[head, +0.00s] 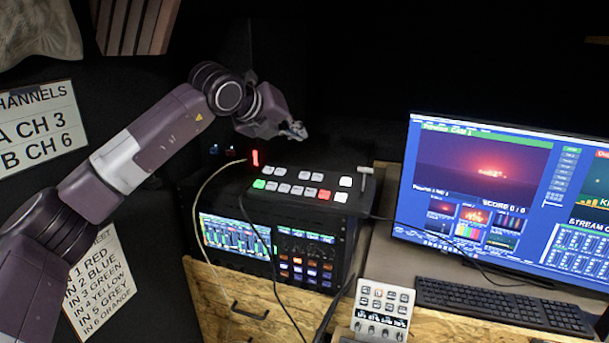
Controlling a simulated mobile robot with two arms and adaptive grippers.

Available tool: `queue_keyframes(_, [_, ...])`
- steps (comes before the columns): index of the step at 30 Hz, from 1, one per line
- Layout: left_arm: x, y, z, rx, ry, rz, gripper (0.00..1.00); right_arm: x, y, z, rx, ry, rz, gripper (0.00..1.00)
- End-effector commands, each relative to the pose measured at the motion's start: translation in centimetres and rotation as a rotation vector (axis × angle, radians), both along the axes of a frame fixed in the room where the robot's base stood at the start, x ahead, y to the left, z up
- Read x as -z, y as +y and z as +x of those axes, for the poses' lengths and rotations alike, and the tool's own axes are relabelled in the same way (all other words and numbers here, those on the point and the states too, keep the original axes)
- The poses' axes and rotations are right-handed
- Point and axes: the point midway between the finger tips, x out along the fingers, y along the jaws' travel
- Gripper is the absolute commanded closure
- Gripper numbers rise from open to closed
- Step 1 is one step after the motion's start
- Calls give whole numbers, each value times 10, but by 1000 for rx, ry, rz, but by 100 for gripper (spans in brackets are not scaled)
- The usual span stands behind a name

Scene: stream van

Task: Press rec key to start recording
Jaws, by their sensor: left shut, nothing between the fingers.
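A switcher panel (306,185) with rows of white keys, a green key at the left and a red key (324,194) in the front row sits on top of a rack unit. I cannot read key labels, so I cannot tell which one is the rec key. My left gripper (300,131) is shut and empty. It shows above and behind the panel's back edge, apart from the keys. My right gripper is not in view.
A rack unit (237,239) with a lit screen and buttons stands below the panel. A monitor (490,185), a keyboard (503,304) and a small keypad (383,311) are at the right. Cables (206,187) hang across the rack front. Paper signs (40,128) are at the left.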

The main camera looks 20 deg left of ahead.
Motion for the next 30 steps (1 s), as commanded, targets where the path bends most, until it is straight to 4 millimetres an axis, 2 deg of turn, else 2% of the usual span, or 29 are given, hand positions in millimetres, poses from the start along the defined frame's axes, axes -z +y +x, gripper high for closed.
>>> queue_keyframes(7, [2, -1, 0, 2, 0, -1, 100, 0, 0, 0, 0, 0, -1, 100])
queue_keyframes(11, [11, -1, 2, 2, 1, -1, 100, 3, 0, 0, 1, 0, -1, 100])
queue_keyframes(23, [63, -1, 15, 3, 0, 0, 100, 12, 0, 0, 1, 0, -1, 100])
queue_keyframes(24, [72, -2, 16, 3, 0, -2, 100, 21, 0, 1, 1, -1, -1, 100])
queue_keyframes(30, [84, -2, 20, 4, 0, -2, 100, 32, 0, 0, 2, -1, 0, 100])
